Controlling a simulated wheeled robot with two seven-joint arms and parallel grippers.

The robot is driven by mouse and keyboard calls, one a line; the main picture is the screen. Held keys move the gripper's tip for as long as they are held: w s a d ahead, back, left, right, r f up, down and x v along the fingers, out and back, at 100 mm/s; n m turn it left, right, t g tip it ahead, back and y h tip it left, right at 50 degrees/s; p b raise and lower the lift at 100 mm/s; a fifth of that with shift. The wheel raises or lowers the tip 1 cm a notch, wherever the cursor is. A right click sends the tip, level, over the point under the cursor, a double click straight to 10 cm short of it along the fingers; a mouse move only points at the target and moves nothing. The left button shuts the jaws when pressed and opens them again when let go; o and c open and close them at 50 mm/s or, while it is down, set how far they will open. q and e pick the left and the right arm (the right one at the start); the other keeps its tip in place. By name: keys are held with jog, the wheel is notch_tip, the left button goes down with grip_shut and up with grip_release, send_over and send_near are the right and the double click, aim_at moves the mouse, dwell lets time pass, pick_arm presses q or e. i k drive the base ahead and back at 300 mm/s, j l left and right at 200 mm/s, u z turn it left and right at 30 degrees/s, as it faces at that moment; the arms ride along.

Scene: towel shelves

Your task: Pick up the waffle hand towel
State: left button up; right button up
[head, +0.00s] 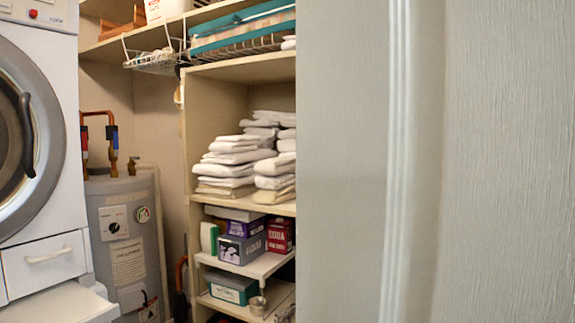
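Folded white and cream towels are stacked on a shelf in the middle of the head view. A left stack (228,166) stands beside a right stack (274,178), with more folded towels (268,122) behind them. At this distance I cannot tell which one is the waffle hand towel. The right side of the stacks is cut off by a pale wall edge. Neither of my grippers is in view.
A pale wall or door panel (480,160) fills the right half, close to me. A washing machine (35,130) and an open drawer (62,303) stand at left. A grey water heater (128,240) is behind. Boxes (242,247) sit on the lower shelf.

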aim_at(276, 167)
jog(key=i+j+z, duration=0.1)
jog(key=j, duration=0.25)
jog(key=i+j+z, duration=0.1)
jog(key=j, duration=0.25)
jog(key=i+j+z, duration=0.1)
jog(key=j, duration=0.25)
jog(key=i+j+z, duration=0.15)
jog(key=j, duration=0.25)
jog(key=i, duration=0.05)
